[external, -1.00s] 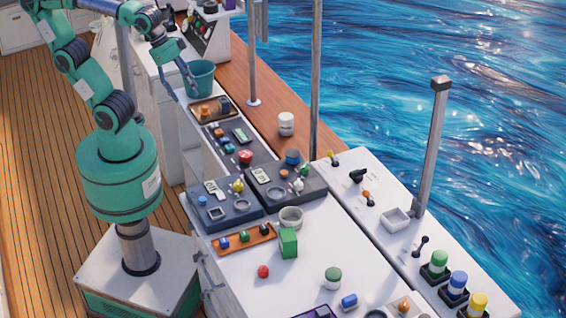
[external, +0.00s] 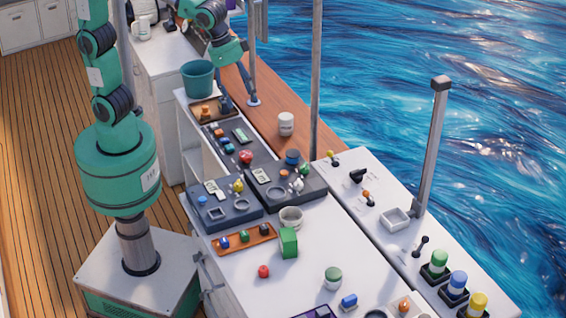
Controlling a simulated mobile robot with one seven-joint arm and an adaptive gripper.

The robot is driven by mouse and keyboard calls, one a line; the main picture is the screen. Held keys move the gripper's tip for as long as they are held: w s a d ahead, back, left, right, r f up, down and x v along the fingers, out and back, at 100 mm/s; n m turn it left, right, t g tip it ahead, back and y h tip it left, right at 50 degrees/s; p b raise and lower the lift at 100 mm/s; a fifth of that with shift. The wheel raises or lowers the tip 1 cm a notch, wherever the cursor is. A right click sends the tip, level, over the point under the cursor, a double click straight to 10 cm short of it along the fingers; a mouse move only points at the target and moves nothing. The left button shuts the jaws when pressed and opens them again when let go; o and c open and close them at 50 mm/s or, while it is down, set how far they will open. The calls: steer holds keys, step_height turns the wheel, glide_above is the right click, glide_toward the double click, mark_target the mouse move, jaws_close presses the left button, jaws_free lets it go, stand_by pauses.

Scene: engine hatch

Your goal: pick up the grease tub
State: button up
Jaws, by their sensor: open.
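A small white tub (external: 286,124) stands upright on the brown wooden strip beside the console. A second tub with a green lid (external: 333,278) stands on the white worktop at the front. No label is readable, so I cannot tell for certain which one is the grease tub. My gripper (external: 238,93) is at the upper middle, pointing down, open and empty. In the picture it is to the left of and above the white tub, apart from it. Its fingers are small and partly lost against the pole and tray behind.
A teal bucket (external: 198,80) stands left of my gripper, and a brown tray (external: 207,111) with small parts lies below it. Upright poles (external: 316,80) rise near the white tub. Control panels (external: 222,203) with knobs fill the console. The wooden strip (external: 318,145) has free room.

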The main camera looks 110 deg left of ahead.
steer(key=w+d+f+p, duration=0.1)
steer(key=w+d+f, duration=0.15)
steer(key=w, duration=0.45)
steer(key=w+d+f+p, duration=0.1)
steer(key=w+d, duration=0.2)
steer(key=w, duration=0.4)
steer(key=n+g+p, duration=0.2)
steer(key=p, duration=0.3)
glide_above(333, 273)
steer(key=s, duration=0.2)
step_height(333, 273, down, 30)
steer(key=shift+w+d+y, duration=0.1)
steer(key=shift+d+y, duration=0.05)
steer(key=shift+y, duration=0.15)
steer(key=shift+w+f+p, duration=0.15)
steer(key=shift+w+f, duration=0.05)
steer(key=shift+f, duration=1.2)
steer(key=shift+w+f+p, duration=0.1)
steer(key=shift+w+f, duration=0.15)
steer(key=shift+f, duration=1.15)
steer(key=shift+w+f+p, duration=0.15)
steer(key=shift+w+f, duration=0.05)
steer(key=shift+f, duration=1.2)
steer(key=shift+f, duration=0.1)
steer(key=shift+w+a+f+p, duration=0.1)
steer(key=shift+w+f+p, duration=0.1)
steer(key=shift+f, duration=1.05)
steer(key=shift+w+a+f+p, duration=0.1)
steer(key=shift+w+f+p, duration=0.05)
steer(key=shift+f, duration=1.1)
